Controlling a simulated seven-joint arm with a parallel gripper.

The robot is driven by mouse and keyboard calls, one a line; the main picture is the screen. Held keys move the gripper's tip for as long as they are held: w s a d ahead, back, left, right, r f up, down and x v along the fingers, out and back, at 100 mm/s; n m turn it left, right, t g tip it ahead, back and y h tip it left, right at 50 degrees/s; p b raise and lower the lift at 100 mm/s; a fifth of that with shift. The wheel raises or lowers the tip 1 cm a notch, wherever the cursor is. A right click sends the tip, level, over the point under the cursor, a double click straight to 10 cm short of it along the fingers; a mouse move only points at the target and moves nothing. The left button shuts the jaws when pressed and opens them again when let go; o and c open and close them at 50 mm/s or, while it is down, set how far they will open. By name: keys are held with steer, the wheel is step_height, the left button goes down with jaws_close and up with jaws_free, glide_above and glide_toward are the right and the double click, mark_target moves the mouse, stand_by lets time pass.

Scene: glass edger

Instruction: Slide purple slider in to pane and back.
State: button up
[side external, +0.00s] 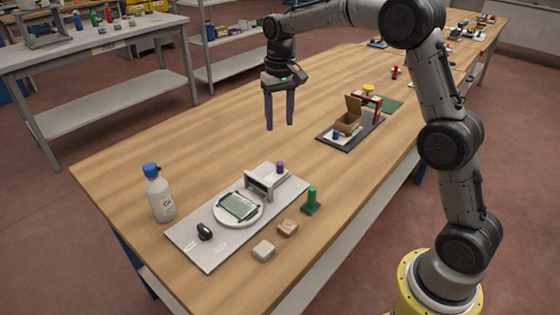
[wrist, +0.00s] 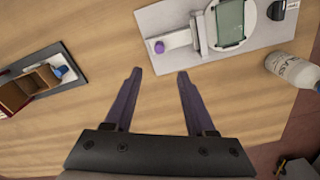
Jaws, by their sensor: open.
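The purple slider knob (side external: 280,168) stands on the grey-white slide block (side external: 266,181) at the far right end of the light grey base plate (side external: 195,248). A glass pane (side external: 239,206) lies on a round white disc (side external: 222,221) next to the block. In the wrist view the purple knob (wrist: 159,47) is at the top centre, with the pane (wrist: 231,22) to its right. My gripper (side external: 280,127) is open and empty, well above the table and behind the fixture. Its two purple fingers (wrist: 157,75) point toward the knob, apart from it.
A white bottle with a blue cap (side external: 160,195) stands left of the plate. A black knob (side external: 204,231) is on the plate. A dark tray (side external: 350,130) with a brown box stands at the right.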

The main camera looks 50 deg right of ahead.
mark_target(280, 163)
step_height(280, 163, down, 14)
steer(key=shift+r, duration=0.1)
stand_by(0.5)
jaws_close()
stand_by(1.3)
